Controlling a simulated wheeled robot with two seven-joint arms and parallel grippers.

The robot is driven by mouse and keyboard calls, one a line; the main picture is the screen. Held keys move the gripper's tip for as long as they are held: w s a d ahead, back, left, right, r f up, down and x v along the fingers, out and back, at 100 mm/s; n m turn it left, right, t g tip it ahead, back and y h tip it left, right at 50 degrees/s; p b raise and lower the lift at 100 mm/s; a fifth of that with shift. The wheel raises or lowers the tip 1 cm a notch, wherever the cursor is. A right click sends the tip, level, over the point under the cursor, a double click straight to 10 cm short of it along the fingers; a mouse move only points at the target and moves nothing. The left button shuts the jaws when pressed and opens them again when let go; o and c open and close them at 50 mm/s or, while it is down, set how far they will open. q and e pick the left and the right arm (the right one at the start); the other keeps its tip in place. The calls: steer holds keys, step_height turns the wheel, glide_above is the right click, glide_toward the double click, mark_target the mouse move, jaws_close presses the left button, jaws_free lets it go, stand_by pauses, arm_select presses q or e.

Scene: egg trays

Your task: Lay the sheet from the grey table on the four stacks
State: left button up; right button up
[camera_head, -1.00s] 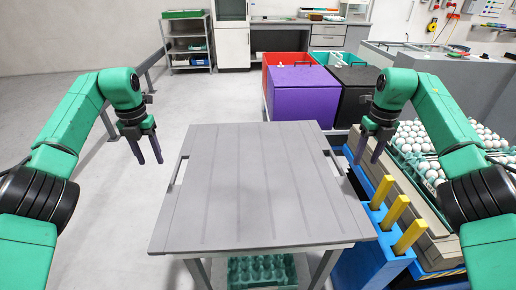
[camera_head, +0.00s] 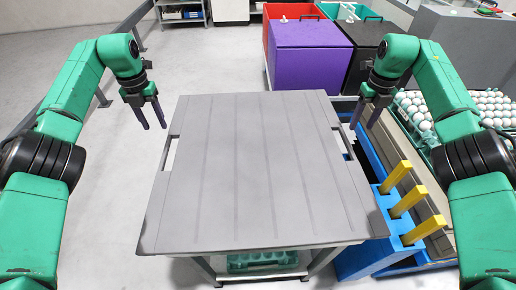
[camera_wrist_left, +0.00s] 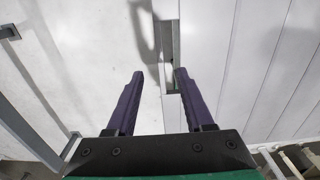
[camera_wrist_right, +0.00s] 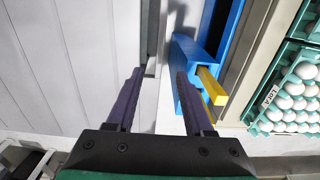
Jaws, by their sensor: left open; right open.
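The grey sheet (camera_head: 255,170) lies flat on the grey table (camera_head: 322,258), with a cut-out handle slot near its left and right edges. My left gripper (camera_head: 154,126) is open and empty, above and beyond the left edge, apart from the sheet. In the left wrist view the left slot (camera_wrist_left: 172,45) shows just ahead of its fingers. My right gripper (camera_head: 363,126) is open and empty, near the right edge. In the right wrist view the right slot (camera_wrist_right: 151,66) shows ahead of its fingers. Egg stacks (camera_head: 494,106) stand at the right, partly hidden by my right arm.
A blue holder (camera_head: 360,262) with yellow posts (camera_head: 407,201) stands close against the table's right side. Purple (camera_head: 312,55) and black boxes stand behind the table. A green tray (camera_head: 262,260) sits on the table's lower shelf. The floor at left is clear.

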mark_target(166, 148)
arm_select(q)
step_height(166, 148, down, 10)
steer(key=shift+s+f, duration=0.1)
steer(key=shift+f, duration=0.05)
arm_select(e)
step_height(166, 148, down, 10)
steer(key=shift+s+f, duration=0.1)
arm_select(q)
jaws_close()
arm_select(e)
jaws_close()
stand_by(0.7)
